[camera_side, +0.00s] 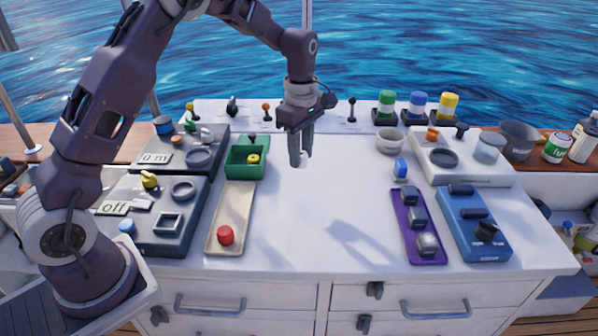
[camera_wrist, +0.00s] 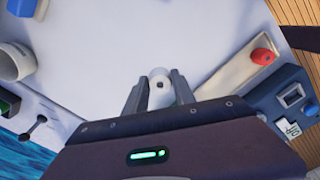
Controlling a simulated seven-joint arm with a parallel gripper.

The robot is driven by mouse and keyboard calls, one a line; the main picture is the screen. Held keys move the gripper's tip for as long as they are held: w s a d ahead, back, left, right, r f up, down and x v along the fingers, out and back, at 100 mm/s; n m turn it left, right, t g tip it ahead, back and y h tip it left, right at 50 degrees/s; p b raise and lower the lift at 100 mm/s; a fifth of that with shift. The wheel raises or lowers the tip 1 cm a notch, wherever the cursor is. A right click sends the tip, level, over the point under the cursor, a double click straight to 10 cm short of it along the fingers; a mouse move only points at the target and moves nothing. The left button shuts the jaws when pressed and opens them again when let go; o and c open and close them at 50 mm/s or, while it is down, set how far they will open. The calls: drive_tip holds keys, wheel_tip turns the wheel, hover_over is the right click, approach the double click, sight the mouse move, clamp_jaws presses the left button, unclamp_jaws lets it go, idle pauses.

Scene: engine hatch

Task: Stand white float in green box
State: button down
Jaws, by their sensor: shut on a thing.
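My gripper (camera_side: 300,160) points down over the white counter, just right of the green box. In the wrist view, my gripper (camera_wrist: 158,92) is shut on the white float (camera_wrist: 159,76), a small round white thing with a dark spot on top. In the side view only a bit of the white float (camera_side: 302,163) shows at the fingertips. I cannot tell whether it touches the counter. The green box (camera_side: 236,169) stands at the back left of the counter with a yellow float (camera_side: 253,159) in it. The box is not clearly seen in the wrist view.
A beige tray (camera_side: 231,205) holding a red float (camera_side: 225,235) lies in front of the box. Grey panels (camera_side: 165,215) stand to the left. A purple tray (camera_side: 418,222), a blue panel (camera_side: 473,224) and a white cup (camera_side: 390,141) are to the right. The middle counter is clear.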

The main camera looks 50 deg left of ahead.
drive_tip(key=a+r+n, duration=0.2)
drive_tip(key=a+n, duration=0.1)
drive_tip(key=a, duration=0.3)
drive_tip(key=n, duration=0.5)
approach(237, 156)
drive_tip(key=s+d+r, duration=0.2)
drive_tip(key=d+r, duration=0.2)
drive_tip(key=d, duration=0.1)
drive_tip(key=shift+n, duration=0.5)
drive_tip(key=f, duration=0.7)
drive_tip(key=a+f, duration=0.1)
drive_tip(key=f, duration=0.2)
drive_tip(key=shift+s+f, duration=0.15)
drive_tip(key=shift+f, duration=0.05)
drive_tip(key=shift+d+f, duration=0.1)
drive_tip(key=shift+f, duration=0.1)
drive_tip(key=c, duration=1)
unclamp_jaws()
drive_tip(key=shift+c, duration=0.2)
